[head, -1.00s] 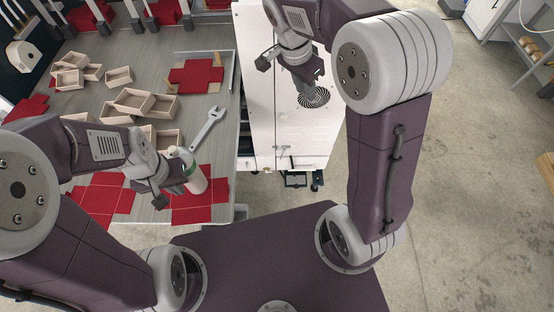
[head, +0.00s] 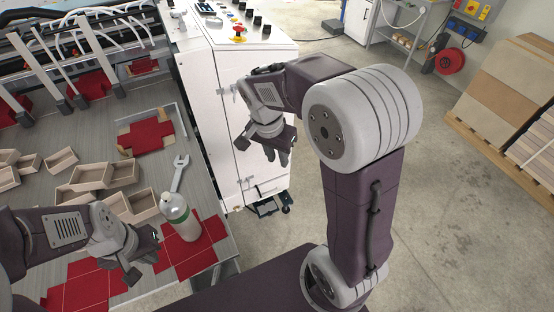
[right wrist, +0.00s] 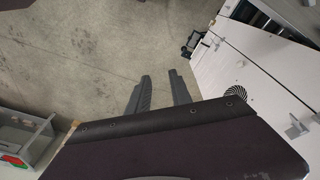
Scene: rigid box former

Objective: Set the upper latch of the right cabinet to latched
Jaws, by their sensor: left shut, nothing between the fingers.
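The white cabinet (head: 215,110) stands in the middle of the head view, its door side facing my right arm. The upper latch (right wrist: 298,125) is a small metal piece on the white panel at the right of the right wrist view; I cannot tell its setting. A lower latch (right wrist: 215,40) shows nearer the floor. My right gripper (right wrist: 159,74) is open and empty, pointing down over the floor, apart from the cabinet. In the head view it hangs (head: 277,158) beside the door. My left gripper (head: 143,262) is shut and empty over the worktable near a bottle.
The worktable (head: 150,205) at left holds open wooden boxes (head: 92,175), red sheets (head: 150,137), a wrench (head: 180,172) and a white-green bottle (head: 180,215). A control panel (head: 235,25) tops the cabinet.

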